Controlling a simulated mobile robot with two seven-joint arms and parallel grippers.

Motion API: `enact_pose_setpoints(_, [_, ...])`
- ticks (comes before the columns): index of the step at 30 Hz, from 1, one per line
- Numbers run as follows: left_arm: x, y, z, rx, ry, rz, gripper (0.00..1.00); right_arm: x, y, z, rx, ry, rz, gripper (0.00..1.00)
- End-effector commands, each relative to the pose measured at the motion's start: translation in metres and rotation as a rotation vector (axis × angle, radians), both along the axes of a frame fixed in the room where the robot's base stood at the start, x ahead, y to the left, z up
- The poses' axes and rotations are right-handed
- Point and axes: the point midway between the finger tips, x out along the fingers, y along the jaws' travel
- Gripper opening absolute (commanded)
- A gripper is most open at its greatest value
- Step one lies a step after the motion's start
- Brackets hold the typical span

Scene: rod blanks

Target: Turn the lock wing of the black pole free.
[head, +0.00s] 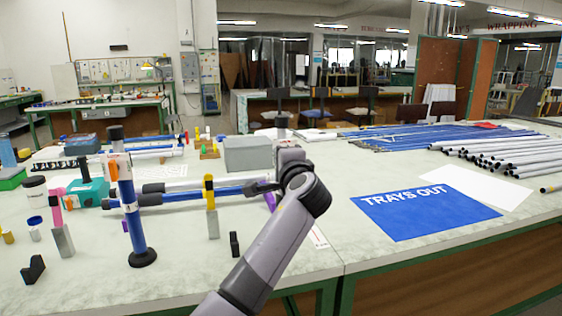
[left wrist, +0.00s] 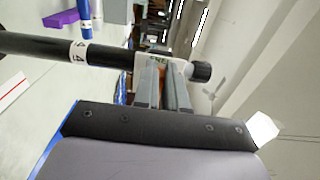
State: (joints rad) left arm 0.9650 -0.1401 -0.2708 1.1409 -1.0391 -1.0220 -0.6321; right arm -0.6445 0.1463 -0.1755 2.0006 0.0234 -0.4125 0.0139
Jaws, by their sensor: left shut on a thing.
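The black pole (left wrist: 105,50) stands upright, so it lies across the sideways left wrist view. It carries a white numbered band, a white collar (left wrist: 143,62) with green letters, and a black end knob (left wrist: 200,72). In the head view only its dark top (head: 282,131) shows above my left gripper. My left gripper (left wrist: 162,72) is shut at the collar, just below the knob; the lock wing is hidden between and behind the fingers. In the head view my wrist covers the fingers and most of the pole. My right gripper is not in view.
A blue pole (head: 132,215) with an orange and white collar stands upright at left. Blue rods (head: 190,195) lie level beside it, near a yellow-topped post (head: 211,205). A blue TRAYS OUT sheet (head: 425,211) lies flat at right, with piled grey rods (head: 510,153) behind.

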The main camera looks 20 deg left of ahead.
Motion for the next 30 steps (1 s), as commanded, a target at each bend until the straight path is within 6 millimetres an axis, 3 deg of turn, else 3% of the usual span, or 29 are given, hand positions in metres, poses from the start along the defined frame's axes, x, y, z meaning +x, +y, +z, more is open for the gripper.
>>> enact_pose_setpoints(14, [0.0001,-0.0003,-0.0007,-0.015,-0.007,-0.001,0.0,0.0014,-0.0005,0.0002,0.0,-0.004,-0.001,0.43])
enact_pose_setpoints(17, [0.0001,-0.0003,-0.0007,-0.015,-0.007,-0.001,0.34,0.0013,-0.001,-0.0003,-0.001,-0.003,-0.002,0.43])
enact_pose_setpoints(18, [0.0001,-0.0003,-0.0007,-0.014,-0.008,-0.001,0.37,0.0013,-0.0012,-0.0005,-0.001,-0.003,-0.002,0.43])
enact_pose_setpoints(30, [-0.0051,-0.0039,-0.0005,-0.013,-0.008,-0.001,0.37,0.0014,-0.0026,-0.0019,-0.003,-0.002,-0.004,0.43])
